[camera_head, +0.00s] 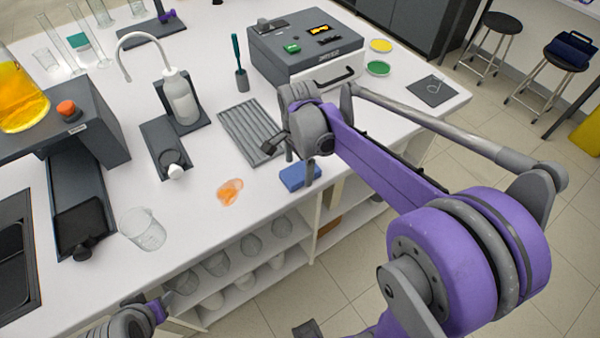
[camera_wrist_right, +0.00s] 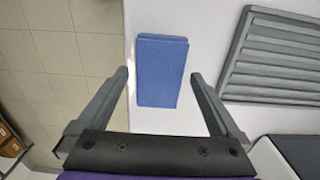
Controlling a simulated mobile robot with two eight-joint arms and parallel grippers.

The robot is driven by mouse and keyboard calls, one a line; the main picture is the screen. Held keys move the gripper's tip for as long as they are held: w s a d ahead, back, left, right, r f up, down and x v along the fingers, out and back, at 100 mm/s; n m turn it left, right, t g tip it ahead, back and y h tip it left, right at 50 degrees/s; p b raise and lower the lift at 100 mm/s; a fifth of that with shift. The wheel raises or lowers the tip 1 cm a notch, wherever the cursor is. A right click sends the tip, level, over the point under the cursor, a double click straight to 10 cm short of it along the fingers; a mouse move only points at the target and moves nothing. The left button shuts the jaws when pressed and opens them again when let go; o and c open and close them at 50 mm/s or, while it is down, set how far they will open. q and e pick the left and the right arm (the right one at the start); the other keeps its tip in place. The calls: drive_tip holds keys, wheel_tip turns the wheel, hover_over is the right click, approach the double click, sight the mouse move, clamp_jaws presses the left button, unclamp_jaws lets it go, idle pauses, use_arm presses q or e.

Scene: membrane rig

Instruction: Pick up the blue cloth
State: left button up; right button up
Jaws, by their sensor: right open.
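The blue cloth (camera_head: 296,177) is a folded, flat rectangular pad at the front edge of the white bench. In the right wrist view the cloth (camera_wrist_right: 162,72) lies between my two fingers, with a clear gap on each side. My right gripper (camera_head: 289,152) is open and empty, above the cloth and partly in front of it in the head view. Its fingers (camera_wrist_right: 160,77) do not appear to touch the cloth. Part of my left gripper (camera_head: 158,304) shows at the lower left edge, below the bench front; its jaws are not clear.
A grey ribbed rack (camera_head: 252,132) lies just behind the cloth. An orange translucent piece (camera_head: 230,191) and a glass beaker (camera_head: 143,229) are to the left. A grey box device (camera_head: 307,53) stands behind. Open shelves with glassware (camera_head: 216,264) are under the bench.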

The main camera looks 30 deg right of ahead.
sight(299, 171)
drive_tip(key=shift+f, duration=0.5)
drive_tip(key=shift+c, duration=0.2)
drive_tip(key=c, duration=1.2)
drive_tip(key=shift+r, duration=0.1)
wheel_tip(299, 171, up, 10)
drive_tip(key=shift+p, duration=0.3)
